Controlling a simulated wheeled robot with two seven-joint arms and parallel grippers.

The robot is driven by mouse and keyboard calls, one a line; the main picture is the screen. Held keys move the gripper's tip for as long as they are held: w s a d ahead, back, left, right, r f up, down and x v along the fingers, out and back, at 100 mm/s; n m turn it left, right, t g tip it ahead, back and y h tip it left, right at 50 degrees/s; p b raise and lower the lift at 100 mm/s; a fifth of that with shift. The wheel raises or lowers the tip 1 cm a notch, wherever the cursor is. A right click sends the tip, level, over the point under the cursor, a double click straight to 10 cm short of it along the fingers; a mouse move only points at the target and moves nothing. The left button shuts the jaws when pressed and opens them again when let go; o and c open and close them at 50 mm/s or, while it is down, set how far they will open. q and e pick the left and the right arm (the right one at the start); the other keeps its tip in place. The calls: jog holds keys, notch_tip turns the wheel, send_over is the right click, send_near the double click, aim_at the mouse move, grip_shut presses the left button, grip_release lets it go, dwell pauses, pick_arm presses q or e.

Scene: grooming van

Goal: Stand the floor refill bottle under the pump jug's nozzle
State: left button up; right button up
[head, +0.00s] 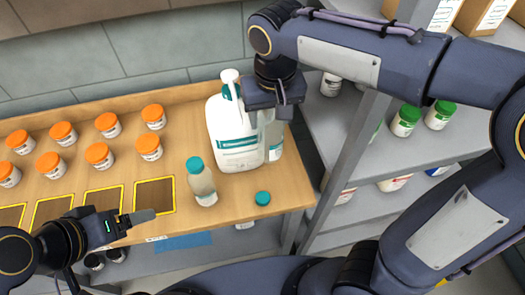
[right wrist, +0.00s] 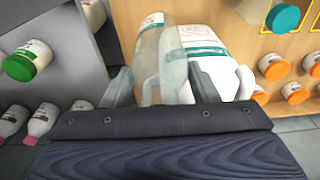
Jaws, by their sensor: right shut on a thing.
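The white pump jug (head: 235,135) with a teal label stands on the wooden counter in the head view. Its white top shows, but the nozzle is not clearly visible. My right gripper (head: 276,110) is shut on a clear, teal-labelled refill bottle (head: 275,140), upright close against the jug's right side. In the right wrist view the bottle (right wrist: 148,62) is between the fingers, with the jug (right wrist: 205,45) beyond. Whether the bottle's base touches the counter is unclear. My left gripper (head: 138,217) is at the counter's front edge, apart from the jug; its finger gap is unclear.
Another clear bottle with a teal cap (head: 202,183) stands in front of the jug. A loose teal cap (head: 262,198) lies near the front edge. Several orange-lidded jars (head: 99,155) fill the left side. Grey shelves (head: 345,130) with green-lidded jars stand at right.

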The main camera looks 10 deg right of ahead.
aim_at(269, 152)
notch_tip(269, 152, down, 13)
jog(key=shift+r, duration=0.2)
dwell(0.3)
jog(key=shift+f, duration=0.2)
jog(key=o, duration=1.2)
jog(key=shift+r, duration=0.1)
